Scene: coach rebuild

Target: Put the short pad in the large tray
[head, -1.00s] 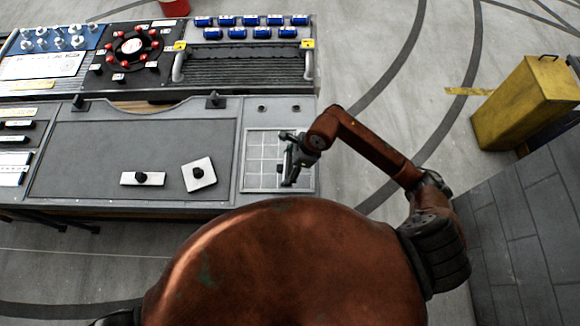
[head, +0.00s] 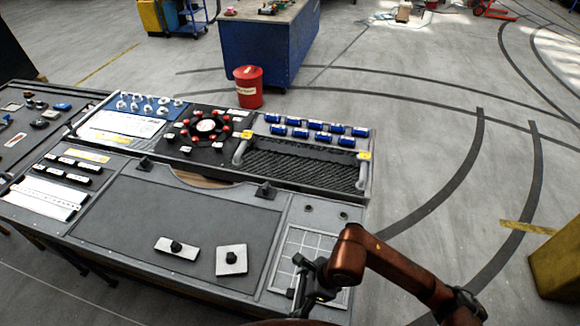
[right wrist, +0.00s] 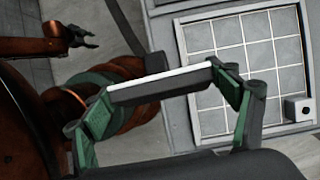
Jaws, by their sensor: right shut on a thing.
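My right gripper (head: 306,297) is over the gridded panel at the bench's front right. In the right wrist view its green fingers (right wrist: 162,84) are shut on a flat bar with a white edge and dark side, which looks like the short pad (right wrist: 150,82); it is seen edge-on. The large tray (head: 150,205) is a wide dark grey recess. In it lie a long white pad (head: 165,243) and a square white pad (head: 231,268), each with a black knob. My left gripper (right wrist: 84,38) shows small in the right wrist view, its fingers apart and empty.
The gridded tray (head: 303,240) has a small knobbed block (right wrist: 298,108) in one corner. Behind the large tray are raised dark brackets (head: 265,190), a handled ribbed panel (head: 300,161) and blue cylinders (head: 316,127).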

